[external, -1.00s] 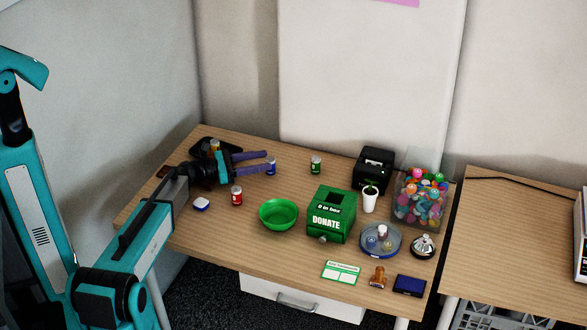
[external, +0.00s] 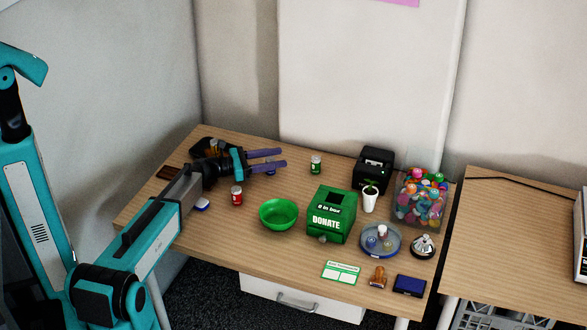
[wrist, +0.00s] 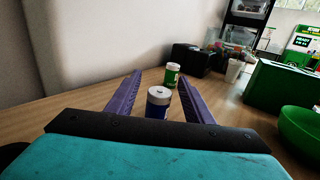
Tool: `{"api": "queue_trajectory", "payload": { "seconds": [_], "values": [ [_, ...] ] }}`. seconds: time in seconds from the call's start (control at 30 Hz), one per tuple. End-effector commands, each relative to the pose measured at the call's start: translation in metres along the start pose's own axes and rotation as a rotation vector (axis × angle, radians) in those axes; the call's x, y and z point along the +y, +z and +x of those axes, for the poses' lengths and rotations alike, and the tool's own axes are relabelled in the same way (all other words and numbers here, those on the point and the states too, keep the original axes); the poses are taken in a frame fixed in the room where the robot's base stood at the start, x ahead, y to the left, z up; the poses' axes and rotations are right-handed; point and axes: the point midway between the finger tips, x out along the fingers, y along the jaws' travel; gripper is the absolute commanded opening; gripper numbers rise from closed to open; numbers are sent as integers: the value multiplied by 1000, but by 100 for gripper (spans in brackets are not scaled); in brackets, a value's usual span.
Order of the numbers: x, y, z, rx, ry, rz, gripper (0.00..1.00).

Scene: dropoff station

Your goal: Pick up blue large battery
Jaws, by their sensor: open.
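The blue large battery (wrist: 158,103) stands upright between the two purple fingers of my gripper (wrist: 159,88) in the wrist view. It has a white top and a blue side. In the external view the battery (external: 270,170) is mostly hidden by the fingers. My gripper (external: 284,160) is open, low over the left rear of the table, with one finger on each side of the battery. I cannot tell whether either finger touches it.
A green battery (external: 316,164) stands beyond the fingertips. A red battery (external: 237,195) and a green bowl (external: 279,214) stand nearer the front. A green donation box (external: 330,216) and a black printer (external: 373,170) are to the right. The wall is behind.

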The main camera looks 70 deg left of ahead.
Motion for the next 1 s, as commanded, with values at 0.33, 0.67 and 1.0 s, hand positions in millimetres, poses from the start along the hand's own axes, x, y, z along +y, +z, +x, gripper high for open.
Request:
{"api": "queue_trajectory", "payload": {
  "seconds": [0.33, 0.67, 1.0],
  "values": [
    [0, 0, 24, 0, 0, 0, 47],
    [0, 0, 23, 0, 0, 0, 47],
    [0, 0, 23, 0, 0, 0, 13]
  ]
}}
